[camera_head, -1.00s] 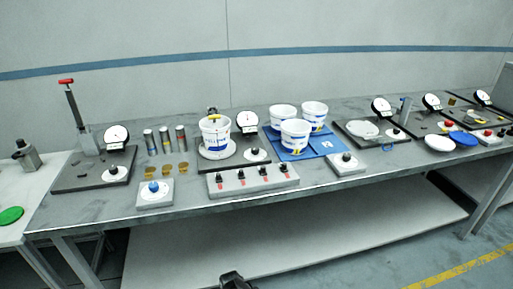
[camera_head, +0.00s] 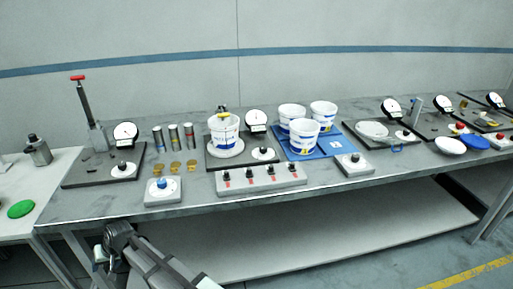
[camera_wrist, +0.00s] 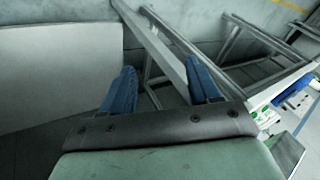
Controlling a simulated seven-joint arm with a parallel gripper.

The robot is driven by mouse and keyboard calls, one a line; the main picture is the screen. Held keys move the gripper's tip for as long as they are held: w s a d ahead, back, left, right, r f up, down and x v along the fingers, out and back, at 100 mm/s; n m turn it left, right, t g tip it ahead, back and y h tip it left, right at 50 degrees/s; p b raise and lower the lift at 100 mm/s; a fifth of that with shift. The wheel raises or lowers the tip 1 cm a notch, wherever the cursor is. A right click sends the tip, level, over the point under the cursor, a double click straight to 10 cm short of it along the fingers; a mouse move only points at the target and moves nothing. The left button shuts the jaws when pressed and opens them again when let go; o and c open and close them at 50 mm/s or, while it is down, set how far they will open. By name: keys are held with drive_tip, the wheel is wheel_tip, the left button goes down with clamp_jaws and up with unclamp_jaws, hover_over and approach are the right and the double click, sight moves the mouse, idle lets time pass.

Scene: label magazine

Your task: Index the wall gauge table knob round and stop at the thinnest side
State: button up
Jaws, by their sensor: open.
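A white tub (camera_head: 224,128) with a blue and yellow label stands upright on a round plate on a dark base. A dial gauge (camera_head: 256,121) stands just behind it to the right. A black knob (camera_head: 262,150) on a white disc sits at the front right of the same base. I take this station for the wall gauge, though no readable label confirms it. The needle reading is too small to tell. My gripper (camera_wrist: 160,78) is open and empty, its blue fingers apart. In the head view my arm is low at the front left, below the bench edge, away from the knob.
A grey box with several black switches (camera_head: 262,180) stands in front of the knob. A blue-knobbed box (camera_head: 163,190) is left of it, another knob box (camera_head: 354,165) right. More tubs (camera_head: 304,138) stand on a blue mat. Other gauge stations have similar knobs (camera_head: 122,166).

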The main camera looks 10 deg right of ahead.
drive_tip(key=s+a+r+n+t+y, duration=0.1)
drive_tip(key=a+r, duration=0.6)
drive_tip(key=r, duration=0.3)
drive_tip(key=s+a+r+n+y, duration=0.1)
drive_tip(key=a+r+y, duration=0.1)
drive_tip(key=a+r, duration=0.7)
drive_tip(key=w+d+r, duration=0.3)
drive_tip(key=r, duration=0.4)
drive_tip(key=w+d+r+n+t+h, duration=0.15)
drive_tip(key=w+d+r, duration=0.25)
drive_tip(key=w+d, duration=0.85)
drive_tip(key=w+d+r, duration=0.2)
drive_tip(key=w+d, duration=0.5)
drive_tip(key=d, duration=0.3)
drive_tip(key=r+n+g+h, duration=0.1)
drive_tip(key=n+g+h, duration=0.1)
drive_tip(key=n+h, duration=0.2)
hover_over(264, 147)
drive_tip(key=s+d, duration=0.3)
drive_tip(key=d, duration=0.2)
drive_tip(key=shift+t, duration=0.25)
drive_tip(key=x, duration=1.2)
drive_tip(key=shift+w+a+f, duration=0.1)
drive_tip(key=shift+a+f, duration=0.15)
drive_tip(key=shift+a, duration=0.2)
